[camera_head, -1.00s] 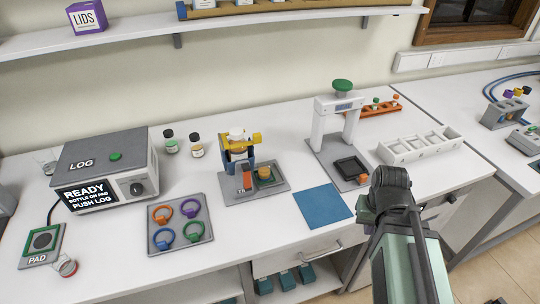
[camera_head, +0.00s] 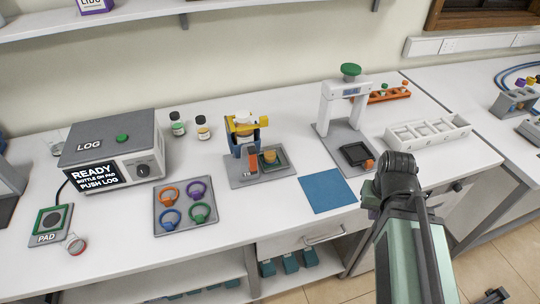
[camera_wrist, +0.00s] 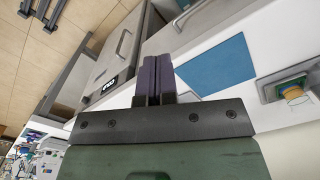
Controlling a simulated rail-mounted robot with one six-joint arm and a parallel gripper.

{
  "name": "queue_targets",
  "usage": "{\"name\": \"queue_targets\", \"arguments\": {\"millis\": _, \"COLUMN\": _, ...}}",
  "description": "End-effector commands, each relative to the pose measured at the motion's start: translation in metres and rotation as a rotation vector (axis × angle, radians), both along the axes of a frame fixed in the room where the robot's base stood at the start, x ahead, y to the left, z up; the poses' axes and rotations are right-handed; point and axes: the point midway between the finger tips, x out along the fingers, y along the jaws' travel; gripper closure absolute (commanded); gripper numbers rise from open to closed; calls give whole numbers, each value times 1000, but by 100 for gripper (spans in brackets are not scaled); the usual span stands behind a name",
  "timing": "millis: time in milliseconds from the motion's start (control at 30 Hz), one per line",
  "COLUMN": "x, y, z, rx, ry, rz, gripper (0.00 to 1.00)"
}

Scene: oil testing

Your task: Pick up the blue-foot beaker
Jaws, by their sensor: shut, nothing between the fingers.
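I cannot pick out a blue-foot beaker in either view. A small clear glass vessel with a red foot (camera_head: 75,243) is beside the pad at the lower left of the head view. Another clear glass (camera_head: 55,142) stands behind the LOG box, its foot hidden. My gripper (camera_wrist: 155,62) is shut and empty in the wrist view, its two dark purple fingers together over the counter's front edge by the drawers. In the head view my arm hides the fingers. The gripper is far from both glasses.
The LOG box (camera_head: 113,150), a tray of coloured rings (camera_head: 184,205), a yellow-and-blue device (camera_head: 245,135), a white stand (camera_head: 327,105) and a white rack (camera_head: 428,134) stand on the counter. A blue mat (camera_head: 327,191) lies bare near the front edge.

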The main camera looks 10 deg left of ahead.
Motion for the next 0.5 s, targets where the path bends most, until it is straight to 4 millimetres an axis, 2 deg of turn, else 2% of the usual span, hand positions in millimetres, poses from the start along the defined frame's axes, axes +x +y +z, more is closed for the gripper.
{"name": "queue_targets", "arguments": {"millis": 233, "x": 0, "y": 0, "z": 0, "rx": 0, "ry": 0, "rz": 0, "gripper": 100}}
{"name": "queue_targets", "arguments": {"millis": 500, "x": 0, "y": 0, "z": 0, "rx": 0, "ry": 0, "rz": 0, "gripper": 60}}
